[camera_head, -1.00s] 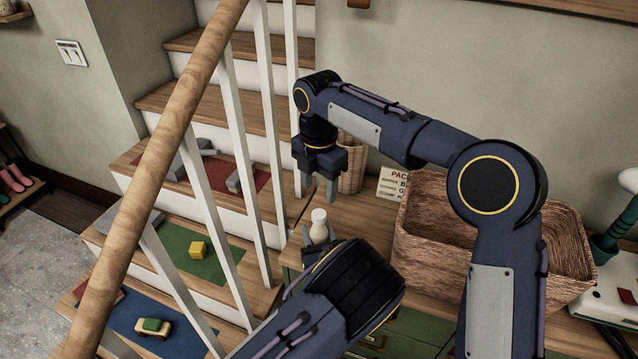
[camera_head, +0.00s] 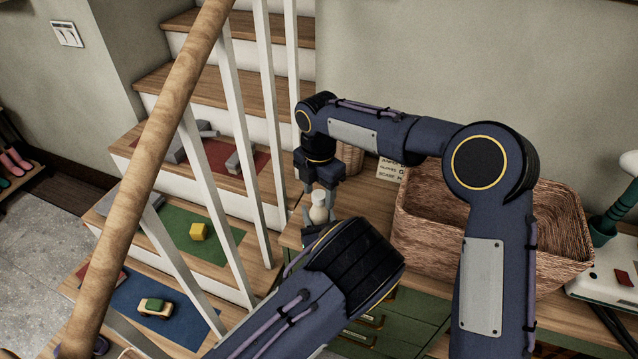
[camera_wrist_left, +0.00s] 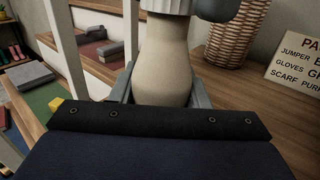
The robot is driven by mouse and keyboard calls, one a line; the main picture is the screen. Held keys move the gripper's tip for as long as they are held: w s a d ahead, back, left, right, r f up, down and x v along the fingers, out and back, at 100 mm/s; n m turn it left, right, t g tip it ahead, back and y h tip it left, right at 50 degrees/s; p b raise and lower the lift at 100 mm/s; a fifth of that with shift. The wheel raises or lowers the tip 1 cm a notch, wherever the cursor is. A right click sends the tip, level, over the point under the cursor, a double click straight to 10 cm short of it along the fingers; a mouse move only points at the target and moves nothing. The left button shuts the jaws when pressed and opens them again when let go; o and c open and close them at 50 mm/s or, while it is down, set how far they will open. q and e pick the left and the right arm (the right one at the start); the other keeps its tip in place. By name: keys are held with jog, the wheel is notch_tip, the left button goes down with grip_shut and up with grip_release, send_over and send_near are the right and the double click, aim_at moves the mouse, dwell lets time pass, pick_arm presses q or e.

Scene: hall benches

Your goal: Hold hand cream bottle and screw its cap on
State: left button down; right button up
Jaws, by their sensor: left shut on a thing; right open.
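The hand cream bottle (camera_head: 317,213) is pale beige and upright above the bench, low in the middle of the head view. Its body (camera_wrist_left: 166,60) fills the middle of the left wrist view. A white ribbed cap (camera_head: 319,197) sits at the bottle's top; the wrist view cuts it off at the upper edge (camera_wrist_left: 167,5). My left gripper (camera_wrist_left: 162,88) is shut on the bottle's lower body. My right gripper (camera_head: 320,190) points down at the cap, open, with a grey finger beside it. Whether the fingers touch the cap is unclear.
A large wicker basket (camera_head: 428,233) stands on the wooden bench to the right. A smaller wicker basket (camera_wrist_left: 238,30) and a packing-list card (camera_head: 390,169) are behind. White balusters and a wooden handrail (camera_head: 152,170) border the stairs at left.

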jog(key=c, duration=1.1)
jog(key=m, duration=1.6)
jog(key=shift+m, duration=0.3)
jog(key=m, duration=0.4)
jog(key=shift+m, duration=0.3)
jog(key=o, duration=1.2)
jog(key=shift+c, duration=0.2)
